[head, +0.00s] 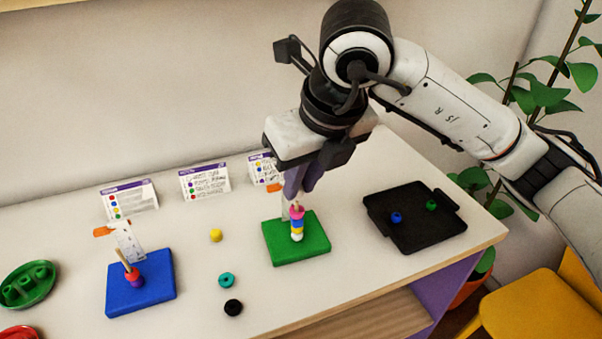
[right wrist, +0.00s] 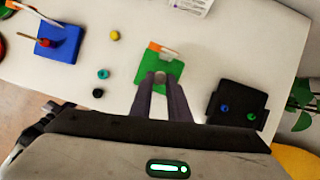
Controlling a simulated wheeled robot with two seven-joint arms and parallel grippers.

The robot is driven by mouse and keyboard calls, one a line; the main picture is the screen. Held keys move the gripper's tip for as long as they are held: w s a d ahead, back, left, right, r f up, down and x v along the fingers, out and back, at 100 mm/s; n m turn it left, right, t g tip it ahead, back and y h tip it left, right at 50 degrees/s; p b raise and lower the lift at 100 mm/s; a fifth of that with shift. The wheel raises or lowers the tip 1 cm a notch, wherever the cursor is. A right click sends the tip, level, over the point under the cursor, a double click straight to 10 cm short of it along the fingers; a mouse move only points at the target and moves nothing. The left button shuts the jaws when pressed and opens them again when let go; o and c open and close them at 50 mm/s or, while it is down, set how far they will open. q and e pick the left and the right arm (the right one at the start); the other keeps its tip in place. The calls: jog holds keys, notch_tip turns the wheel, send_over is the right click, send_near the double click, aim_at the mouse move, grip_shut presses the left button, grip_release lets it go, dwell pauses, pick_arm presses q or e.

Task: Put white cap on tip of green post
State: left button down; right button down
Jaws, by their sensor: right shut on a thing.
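The green board (head: 280,253) carries an upright post with a stack of beads, white at the bottom, then yellow, blue and pink (head: 297,212). The bare post tip shows above the pink bead. My right gripper (head: 298,192) is just above the post, pointing down. In the right wrist view its fingertips (right wrist: 160,78) close on a small pale round piece, which looks like the white cap; the fingers hide it in the head view. The green board also shows there (right wrist: 172,70), below the fingertips. I cannot tell whether the piece touches the post. My left gripper is not in view.
A blue board (head: 150,292) with a beaded post stands left. Loose yellow (head: 216,235), teal (head: 226,280) and black (head: 233,307) beads lie between the boards. A black tray (head: 400,240) with blue and green beads is right. Cards stand behind; a green dish (head: 22,300) is far left.

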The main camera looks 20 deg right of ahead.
jog(key=shift+f, duration=0.25)
dwell(0.4)
jog(key=shift+b, duration=0.3)
jog(key=shift+f+b, duration=0.8)
jog(key=shift+b, duration=0.15)
dwell(0.9)
jog(key=shift+f+b, duration=0.2)
jog(key=shift+b, duration=0.15)
jog(key=c, duration=1.6)
grip_release()
